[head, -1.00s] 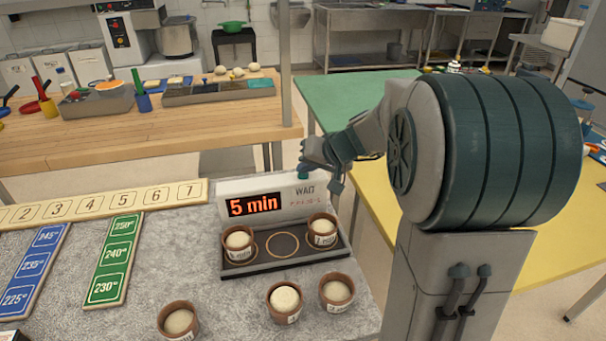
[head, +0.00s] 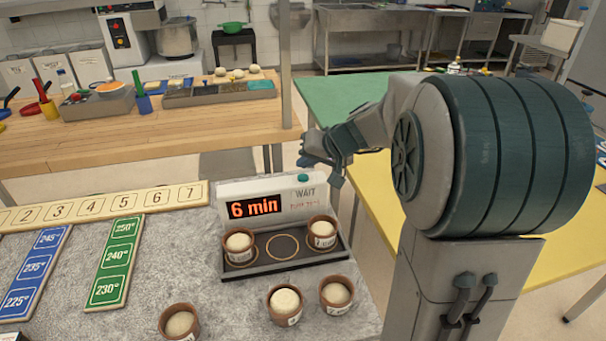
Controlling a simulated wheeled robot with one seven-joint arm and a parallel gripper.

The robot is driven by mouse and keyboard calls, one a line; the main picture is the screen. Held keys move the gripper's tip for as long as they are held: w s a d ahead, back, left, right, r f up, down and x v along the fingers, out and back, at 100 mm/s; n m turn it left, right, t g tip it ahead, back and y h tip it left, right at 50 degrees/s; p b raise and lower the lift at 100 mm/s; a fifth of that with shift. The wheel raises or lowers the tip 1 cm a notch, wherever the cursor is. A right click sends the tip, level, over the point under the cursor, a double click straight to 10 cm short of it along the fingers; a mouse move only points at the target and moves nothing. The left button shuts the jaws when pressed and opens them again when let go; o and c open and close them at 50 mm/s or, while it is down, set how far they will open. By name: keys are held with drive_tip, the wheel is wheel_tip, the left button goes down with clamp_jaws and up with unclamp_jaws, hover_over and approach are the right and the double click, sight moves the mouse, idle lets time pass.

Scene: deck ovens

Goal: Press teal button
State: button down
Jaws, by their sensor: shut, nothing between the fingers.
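The teal button (head: 303,178) sits on top of the white timer unit (head: 232,190), near its right end. The unit's display (head: 254,207) reads "6 min" in orange, and the word WAIT stands to its right. My gripper (head: 310,163) is shut and empty, just above the button, with a small gap between them in the head view. Two brown pots stand on the unit's dark tray (head: 236,273), the left pot (head: 239,246) and the right pot (head: 322,234), with an empty ring between them.
Several more pots (head: 285,304) of dough stand on the grey counter in front of the tray. A numbered strip (head: 100,207), a blue temperature strip (head: 36,266) and a green one (head: 116,262) lie to the left. A yellow table (head: 540,255) is at right.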

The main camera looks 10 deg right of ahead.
sight(307, 179)
drive_tip(key=shift+r+p, duration=1)
drive_tip(key=shift+r, duration=1.35)
drive_tip(key=s+f+n+g+h+p, duration=0.1)
drive_tip(key=s+g+h+p, duration=0.3)
drive_tip(key=s, duration=2.2)
drive_tip(key=shift+s+a+f+n+g+h, duration=0.25)
drive_tip(key=shift+a+f+n+g+h, duration=0.05)
drive_tip(key=shift+f+h, duration=0.45)
